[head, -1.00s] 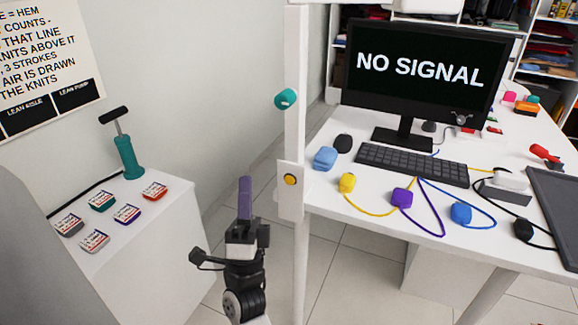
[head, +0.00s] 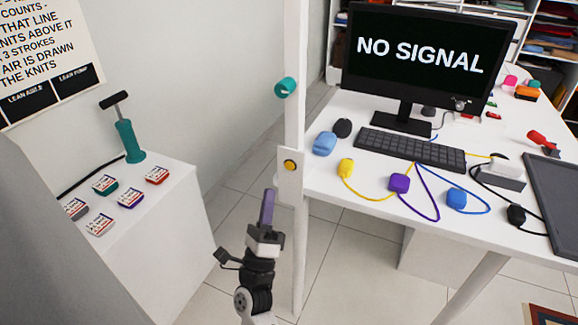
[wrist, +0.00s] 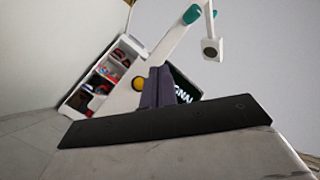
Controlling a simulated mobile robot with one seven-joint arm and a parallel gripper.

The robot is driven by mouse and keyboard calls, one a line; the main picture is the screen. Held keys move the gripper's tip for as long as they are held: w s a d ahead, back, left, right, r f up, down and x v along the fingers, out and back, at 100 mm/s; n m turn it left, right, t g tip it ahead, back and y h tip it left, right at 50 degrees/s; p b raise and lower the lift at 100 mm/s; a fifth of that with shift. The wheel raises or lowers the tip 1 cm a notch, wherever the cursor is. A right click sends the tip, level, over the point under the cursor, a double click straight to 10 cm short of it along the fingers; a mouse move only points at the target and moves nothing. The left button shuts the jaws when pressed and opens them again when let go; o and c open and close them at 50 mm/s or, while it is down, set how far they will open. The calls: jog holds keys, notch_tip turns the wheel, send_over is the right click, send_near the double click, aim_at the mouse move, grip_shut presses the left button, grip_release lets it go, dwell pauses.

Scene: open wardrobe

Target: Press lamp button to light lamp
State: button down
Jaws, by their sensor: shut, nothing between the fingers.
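A round yellow button (head: 290,165) sits on a white plate on the white post (head: 294,115) left of the desk. It also shows in the wrist view (wrist: 138,82), just left of the fingers. My gripper (head: 268,195), with purple fingers, is shut and empty. In the head view its tips are a little below and left of the button; they look apart from it. In the wrist view the shut fingers (wrist: 160,72) point up toward the post. A white hanging fixture (wrist: 211,45) shows near the post's top; I cannot tell whether it is the lamp or whether it is lit.
A teal knob (head: 286,87) sticks out of the post above the button. The white desk (head: 330,180) at right holds a monitor (head: 420,55), keyboard (head: 410,150) and several cabled coloured things. A white cabinet (head: 170,220) with a teal pump (head: 129,140) stands at left.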

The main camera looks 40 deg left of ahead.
aim_at(290, 166)
jog(key=shift+w+a+b, duration=0.25)
jog(key=shift+w, duration=0.95)
jog(key=shift+w+a+b, duration=0.2)
jog(key=shift+w+a, duration=0.1)
jog(key=shift+w, duration=0.85)
jog(key=shift+w+a+b, duration=0.25)
jog(key=shift+w, duration=0.95)
jog(key=shift+w, duration=0.1)
jog(key=shift+w+a+b, duration=0.1)
jog(key=shift+w+b, duration=0.2)
jog(key=shift+w+a, duration=0.1)
jog(key=shift+w, duration=0.3)
jog(key=shift+s, duration=0.2)
jog(key=shift+s+d, duration=0.2)
jog(key=shift+s, duration=0.45)
